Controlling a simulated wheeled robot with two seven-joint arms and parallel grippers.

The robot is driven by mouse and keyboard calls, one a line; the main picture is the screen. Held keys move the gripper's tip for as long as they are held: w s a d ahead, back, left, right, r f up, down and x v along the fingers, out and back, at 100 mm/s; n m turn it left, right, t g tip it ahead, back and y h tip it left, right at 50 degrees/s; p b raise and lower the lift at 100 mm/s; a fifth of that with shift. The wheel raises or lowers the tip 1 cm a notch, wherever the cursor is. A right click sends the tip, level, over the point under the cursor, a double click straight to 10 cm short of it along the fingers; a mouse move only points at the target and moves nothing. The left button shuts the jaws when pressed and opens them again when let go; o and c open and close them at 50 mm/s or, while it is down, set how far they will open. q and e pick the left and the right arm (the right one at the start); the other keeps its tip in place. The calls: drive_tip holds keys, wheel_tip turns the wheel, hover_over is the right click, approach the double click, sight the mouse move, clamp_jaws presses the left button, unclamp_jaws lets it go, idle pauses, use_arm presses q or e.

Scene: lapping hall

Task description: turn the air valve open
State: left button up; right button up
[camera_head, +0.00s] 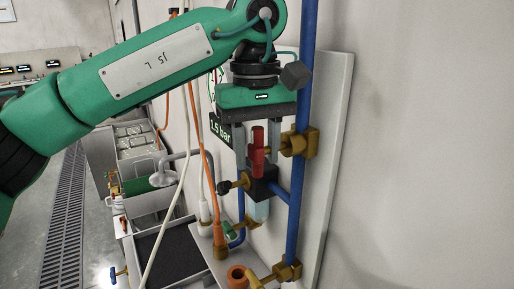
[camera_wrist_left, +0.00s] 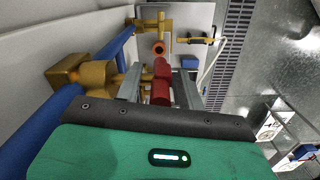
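The air valve is a brass body (camera_head: 300,142) on the upright blue pipe, with a red handle (camera_head: 258,152) on its stem, standing upright, roughly along the pipe. In the left wrist view the red handle (camera_wrist_left: 161,82) lies between the fingers, with the brass valve body (camera_wrist_left: 98,76) to its left. My left gripper (camera_head: 258,150) points down, its two fingers on either side of the red handle. A gap shows between handle and left finger in the wrist view; whether the other finger touches cannot be told. My right gripper is in neither view.
The blue pipe (camera_head: 309,60) runs along a pale wall panel (camera_head: 335,120). Below the handle are a black block (camera_head: 263,184) and a filter bowl. Orange and white hoses hang to the left. A "1.5 bar" sign (camera_head: 220,131) is partly behind my gripper.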

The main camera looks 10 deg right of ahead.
use_arm(q)
drive_tip(key=shift+r, duration=0.1)
drive_tip(key=shift+r, duration=0.3)
wheel_tip(320, 180, up, 5)
drive_tip(key=shift+w+f+b, duration=0.1)
drive_tip(key=shift+f+b, duration=0.05)
drive_tip(key=shift+b, duration=0.5)
wheel_tip(320, 180, up, 8)
drive_tip(key=shift+r+p, duration=0.2)
drive_tip(key=shift+p, duration=0.35)
drive_tip(key=shift+w+a+f, duration=0.1)
